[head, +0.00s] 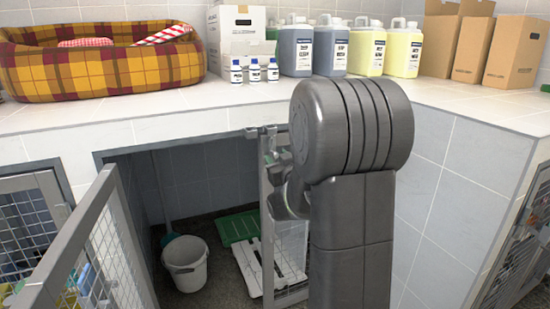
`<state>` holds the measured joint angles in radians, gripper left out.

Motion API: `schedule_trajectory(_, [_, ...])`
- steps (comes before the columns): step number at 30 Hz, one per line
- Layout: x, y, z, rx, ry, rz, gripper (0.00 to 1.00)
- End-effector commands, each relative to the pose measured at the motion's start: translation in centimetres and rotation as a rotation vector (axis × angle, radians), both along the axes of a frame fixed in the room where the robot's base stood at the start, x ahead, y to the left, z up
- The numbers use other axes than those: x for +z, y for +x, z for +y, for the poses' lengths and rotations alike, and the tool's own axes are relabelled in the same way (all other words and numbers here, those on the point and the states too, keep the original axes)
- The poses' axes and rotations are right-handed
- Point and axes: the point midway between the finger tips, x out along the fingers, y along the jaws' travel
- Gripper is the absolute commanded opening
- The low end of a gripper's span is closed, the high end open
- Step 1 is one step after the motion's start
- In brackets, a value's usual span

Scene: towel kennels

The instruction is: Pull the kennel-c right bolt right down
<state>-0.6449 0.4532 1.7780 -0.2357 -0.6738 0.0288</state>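The right gate leaf (266,230) of the middle kennel stands swung open, a grey frame with wire mesh. Small grey metal fittings (256,133) sit at its top edge, where a bolt could be; I cannot make out the bolt's handle or its position. My gripper (279,158) is at the upper part of this leaf, close to the fittings. My own arm covers most of it, so I cannot tell whether its fingers are open, shut or touching the bolt. No kennel label is readable.
The left gate leaf (100,235) stands open toward me. Inside are a white bucket (186,266), a green board (240,226) and a white slatted panel (250,262). The counter (120,119) above holds a plaid pet bed (100,75), bottles, jugs (296,50) and cardboard boxes (515,52).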

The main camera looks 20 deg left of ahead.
Motion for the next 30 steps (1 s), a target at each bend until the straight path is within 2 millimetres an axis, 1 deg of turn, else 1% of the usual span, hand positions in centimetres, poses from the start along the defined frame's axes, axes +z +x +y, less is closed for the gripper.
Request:
schedule_trajectory(1, [-0.1, 0.6, 0.6, 0.0, 0.001, -0.001, 0.4])
schedule_trajectory(3, [-0.1, 1.2, 1.2, 0.0, 0.0, 0.0, 0.4])
schedule_trajectory(6, [0.0, 1.7, 1.7, 0.0, 0.0, 0.0, 0.4])
schedule_trajectory(17, [0.0, 2.0, 2.0, 0.0, 0.0, 0.0, 0.4])
schedule_trajectory(18, [0.0, 2.0, 2.0, 0.0, 0.0, 0.0, 0.32])
schedule_trajectory(23, [0.0, 2.0, 2.0, 0.0, 0.0, 0.0, 0.0])
schedule_trajectory(30, [-0.2, 2.0, 2.0, -0.001, 0.0, 0.0, 0.0])
